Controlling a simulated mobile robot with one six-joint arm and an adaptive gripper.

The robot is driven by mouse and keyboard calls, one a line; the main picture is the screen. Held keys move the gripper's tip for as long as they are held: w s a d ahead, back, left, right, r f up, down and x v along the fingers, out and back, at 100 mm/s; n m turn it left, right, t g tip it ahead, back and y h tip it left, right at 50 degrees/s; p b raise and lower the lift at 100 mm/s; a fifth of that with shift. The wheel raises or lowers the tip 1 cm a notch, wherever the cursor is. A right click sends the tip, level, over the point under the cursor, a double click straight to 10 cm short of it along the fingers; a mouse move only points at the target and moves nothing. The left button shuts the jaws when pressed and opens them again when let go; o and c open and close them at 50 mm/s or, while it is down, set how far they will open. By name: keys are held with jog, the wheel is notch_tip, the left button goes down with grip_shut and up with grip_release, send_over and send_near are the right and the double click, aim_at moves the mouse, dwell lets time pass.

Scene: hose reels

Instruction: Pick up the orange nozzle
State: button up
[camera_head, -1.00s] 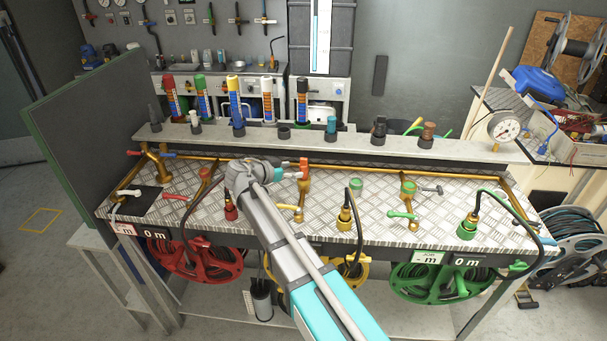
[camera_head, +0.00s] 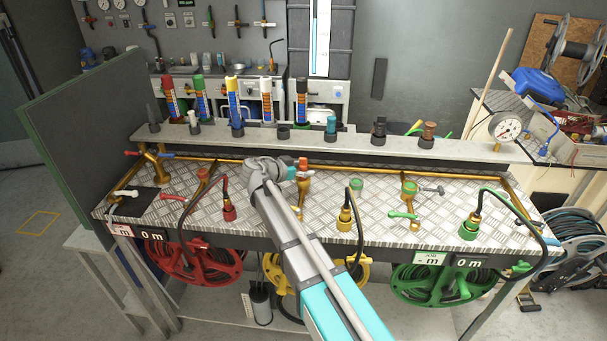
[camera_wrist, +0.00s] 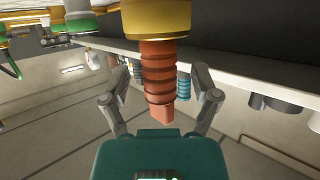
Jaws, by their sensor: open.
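The orange nozzle (camera_wrist: 160,75) is ribbed and sits in a brass fitting (camera_wrist: 156,18) in the wrist view. In the head view the nozzle (camera_head: 303,163) stands on a brass pipe at the middle of the bench. My gripper (camera_wrist: 161,70) is open, with one finger on each side of the nozzle and gaps visible on both sides. In the head view my gripper is just left of the nozzle, and my wrist hides part of that area. The fingertips are too small to make out there.
A shelf (camera_head: 385,147) behind holds several nozzles and coloured cylinders. Red (camera_head: 228,213), yellow (camera_head: 344,217) and green (camera_head: 467,228) hose couplings stand on the tread-plate bench (camera_head: 380,235). A green-edged panel (camera_head: 85,140) stands at the left.

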dwell(0.4)
grip_shut()
